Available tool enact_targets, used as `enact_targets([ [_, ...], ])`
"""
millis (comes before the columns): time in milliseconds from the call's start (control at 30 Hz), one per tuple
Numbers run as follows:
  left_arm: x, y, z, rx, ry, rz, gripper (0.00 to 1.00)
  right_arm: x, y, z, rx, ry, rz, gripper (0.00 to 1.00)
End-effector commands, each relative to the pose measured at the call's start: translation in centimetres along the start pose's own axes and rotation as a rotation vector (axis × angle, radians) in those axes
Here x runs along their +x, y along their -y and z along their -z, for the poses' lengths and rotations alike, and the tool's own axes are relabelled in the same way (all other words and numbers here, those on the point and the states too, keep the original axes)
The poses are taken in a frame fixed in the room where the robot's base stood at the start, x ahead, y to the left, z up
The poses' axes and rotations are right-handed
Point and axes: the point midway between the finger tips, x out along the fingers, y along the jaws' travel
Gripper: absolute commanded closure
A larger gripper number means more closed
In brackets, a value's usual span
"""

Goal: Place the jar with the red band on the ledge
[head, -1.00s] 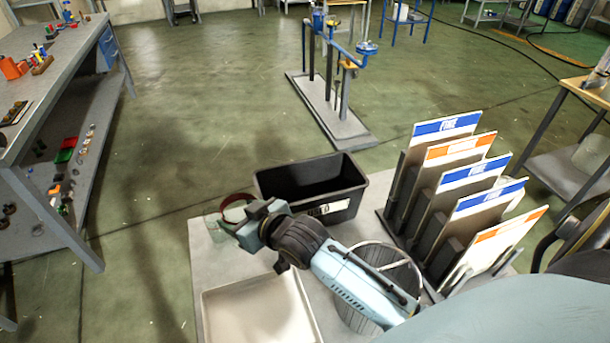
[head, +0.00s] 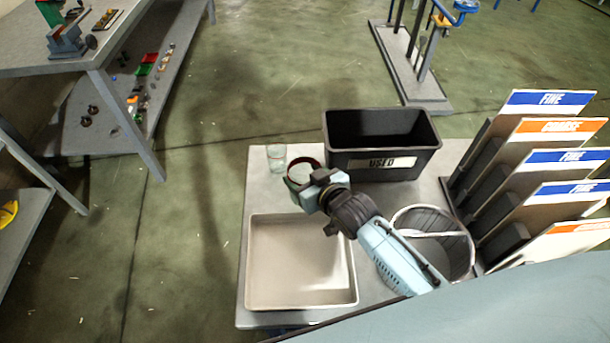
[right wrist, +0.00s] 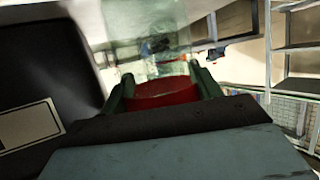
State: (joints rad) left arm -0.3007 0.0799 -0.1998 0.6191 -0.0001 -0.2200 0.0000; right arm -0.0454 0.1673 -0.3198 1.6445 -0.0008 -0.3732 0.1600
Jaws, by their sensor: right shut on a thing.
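A round piece with a dark red band (head: 303,162), which I take to be the jar with the red band, is at my right gripper (head: 302,178). The gripper is shut on it near the back left corner of the grey table. The right wrist view shows the red band (right wrist: 165,92) between the two green fingers, with clear glass beyond it. Most of the jar's body is hard to make out. A clear glass vessel (head: 277,157) shows just left of the gripper. I cannot tell which surface is the ledge. My left gripper is out of view.
A black bin marked USED (head: 382,145) stands behind right of the gripper. A shallow pale tray (head: 300,262) lies in front, empty. A round mesh basket (head: 445,235) and a rack of upright labelled boards (head: 545,132) are to the right. Open floor lies left.

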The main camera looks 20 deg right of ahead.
Motion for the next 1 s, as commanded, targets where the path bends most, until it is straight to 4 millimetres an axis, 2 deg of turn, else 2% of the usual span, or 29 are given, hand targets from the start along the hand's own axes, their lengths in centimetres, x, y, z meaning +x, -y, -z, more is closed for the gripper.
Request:
enact_targets([
  [167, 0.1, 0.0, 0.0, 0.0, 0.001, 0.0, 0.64, 0.1, 0.0, -0.2, 0.0, -0.001, 0.0, 0.64],
  [200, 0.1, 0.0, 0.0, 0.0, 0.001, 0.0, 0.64, 0.1, 0.0, -0.3, 0.0, 0.0, 0.0, 0.35],
  [367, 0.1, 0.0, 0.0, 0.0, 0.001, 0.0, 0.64, 0.1, 0.0, -0.2, 0.0, 0.0, 0.0, 0.15],
  [733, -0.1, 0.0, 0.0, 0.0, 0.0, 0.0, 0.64, -0.4, 0.0, 0.1, 0.0, 0.001, 0.0, 0.15],
  [867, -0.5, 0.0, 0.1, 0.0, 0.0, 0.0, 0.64, -2.2, 0.0, 0.0, 0.0, 0.002, 0.0, 0.15],
  [1000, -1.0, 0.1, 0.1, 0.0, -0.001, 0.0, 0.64, -5.2, 0.0, 0.0, 0.0, 0.003, 0.0, 0.15],
])
